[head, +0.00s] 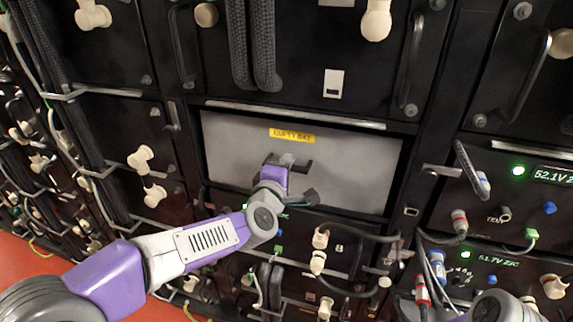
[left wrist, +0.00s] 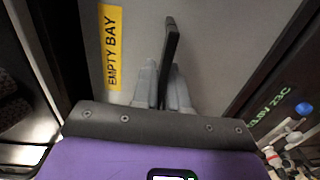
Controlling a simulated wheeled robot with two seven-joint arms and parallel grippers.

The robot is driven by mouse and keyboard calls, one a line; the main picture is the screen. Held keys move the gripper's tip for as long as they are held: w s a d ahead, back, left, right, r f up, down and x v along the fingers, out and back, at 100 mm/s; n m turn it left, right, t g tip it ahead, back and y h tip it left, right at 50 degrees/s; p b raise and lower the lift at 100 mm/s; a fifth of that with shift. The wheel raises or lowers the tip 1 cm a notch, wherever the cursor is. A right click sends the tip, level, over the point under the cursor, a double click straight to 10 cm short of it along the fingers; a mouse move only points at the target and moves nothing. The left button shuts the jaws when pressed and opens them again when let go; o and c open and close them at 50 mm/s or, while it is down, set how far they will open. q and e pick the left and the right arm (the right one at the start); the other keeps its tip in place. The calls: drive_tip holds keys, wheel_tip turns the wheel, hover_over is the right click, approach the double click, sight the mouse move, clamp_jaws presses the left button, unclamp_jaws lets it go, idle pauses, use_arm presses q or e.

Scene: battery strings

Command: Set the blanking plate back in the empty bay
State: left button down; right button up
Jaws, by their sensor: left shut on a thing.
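The blanking plate (head: 345,165) is a flat grey panel with a yellow label (head: 292,135) reading "EMPTY BAY". It stands upright across the bay opening in the middle rack column. My left gripper (head: 285,163) is in front of the plate, shut on its dark handle. The left wrist view shows the handle (left wrist: 170,50) between the grey fingers, with the plate (left wrist: 215,45) close behind. I cannot tell how deep the plate sits in the bay. The fingers and wrist hide part of its lower middle. My right gripper does not show.
A black module with thick braided cables (head: 252,50) is above the bay. Modules with connectors and looped cables (head: 345,237) are below. Lit displays (head: 550,172) and coloured plugs are at right. A cable-filled rack (head: 40,160) stands at left, over a red floor (head: 45,255).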

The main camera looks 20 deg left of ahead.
use_arm(q)
drive_tip(key=c, duration=1.1)
unclamp_jaws()
drive_tip(key=shift+r, duration=0.1)
drive_tip(key=shift+f, duration=0.2)
drive_tip(key=s, duration=0.8)
wheel_tip(320, 180, down, 25)
drive_tip(key=d+m+g+h+p, duration=0.2)
drive_tip(key=m+g+p, duration=0.2)
drive_tip(key=m+g, duration=0.35)
drive_tip(key=s+d+f+m+g+p, duration=0.1)
drive_tip(key=s+f+m+g, duration=0.1)
drive_tip(key=s+f, duration=0.4)
drive_tip(key=s+d+f+m+g+h+p, duration=0.1)
drive_tip(key=s+f+m+g, duration=0.2)
drive_tip(key=s+f, duration=0.4)
drive_tip(key=s+d+f+m+g+p, duration=0.1)
drive_tip(key=s+f+m+g, duration=0.1)
drive_tip(key=s+f+g, duration=0.2)
drive_tip(key=shift+s+d+f+h+p, duration=0.15)
drive_tip(key=shift+s+d+f+p, duration=0.05)
drive_tip(key=shift+s+f, duration=0.7)
drive_tip(key=shift+s+d+f+h+p, duration=0.2)
drive_tip(key=shift+s+f, duration=0.55)
drive_tip(key=shift+s, duration=0.25)
